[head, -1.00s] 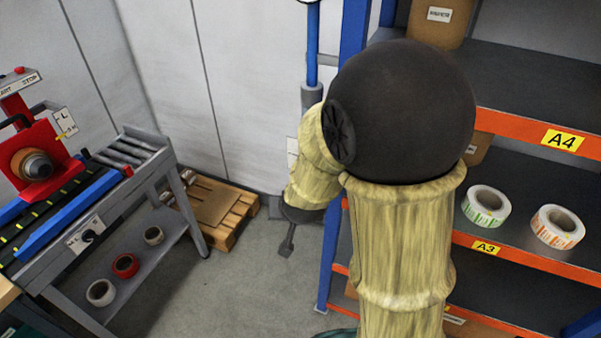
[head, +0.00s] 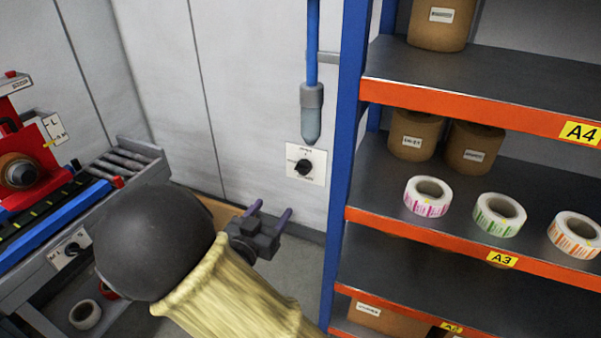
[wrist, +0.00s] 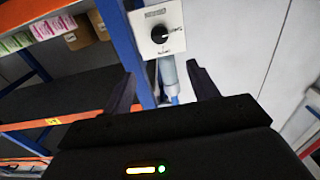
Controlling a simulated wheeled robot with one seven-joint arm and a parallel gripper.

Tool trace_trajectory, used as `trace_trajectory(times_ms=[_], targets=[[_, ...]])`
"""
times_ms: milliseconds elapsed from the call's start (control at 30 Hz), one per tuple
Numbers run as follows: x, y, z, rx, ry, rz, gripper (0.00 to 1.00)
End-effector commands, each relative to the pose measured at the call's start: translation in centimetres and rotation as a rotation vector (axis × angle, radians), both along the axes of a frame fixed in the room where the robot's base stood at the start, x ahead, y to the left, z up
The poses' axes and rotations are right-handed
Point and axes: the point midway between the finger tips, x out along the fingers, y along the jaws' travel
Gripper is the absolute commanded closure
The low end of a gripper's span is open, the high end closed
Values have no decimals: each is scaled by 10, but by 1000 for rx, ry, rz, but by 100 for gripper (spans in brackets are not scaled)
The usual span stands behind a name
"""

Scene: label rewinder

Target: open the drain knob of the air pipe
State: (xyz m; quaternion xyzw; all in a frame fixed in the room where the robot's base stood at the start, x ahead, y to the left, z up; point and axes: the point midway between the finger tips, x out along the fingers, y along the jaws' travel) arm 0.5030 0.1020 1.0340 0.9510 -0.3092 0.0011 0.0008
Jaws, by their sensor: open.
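The drain knob (head: 303,167) is a black round knob on a white plate (head: 318,176) with small printed marks, on the back wall. It sits just below the grey end (head: 311,118) of the blue air pipe (head: 313,45). My gripper (head: 272,208) is open and empty, lower and to the left of the plate, apart from it. In the wrist view the knob (wrist: 159,34) shows just beyond and above the gap between the two fingers (wrist: 160,78), with the pipe end below it. The small print on the plate is too small to read.
A blue-posted shelf rack with orange beams (head: 430,226) stands close to the right of the knob, holding label rolls (head: 427,197) and brown rolls. The rewinder (head: 20,170) and its roller table (head: 128,155) stand at left. Bare wall (head: 255,80) lies left of the pipe.

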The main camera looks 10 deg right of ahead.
Motion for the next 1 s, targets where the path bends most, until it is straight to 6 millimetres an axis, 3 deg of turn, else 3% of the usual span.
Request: trace_trajectory(times_ms=[267,1000], targets=[[12,-11,0,2,1,-5,41],[115,-85,1,1,1,-2,41]])
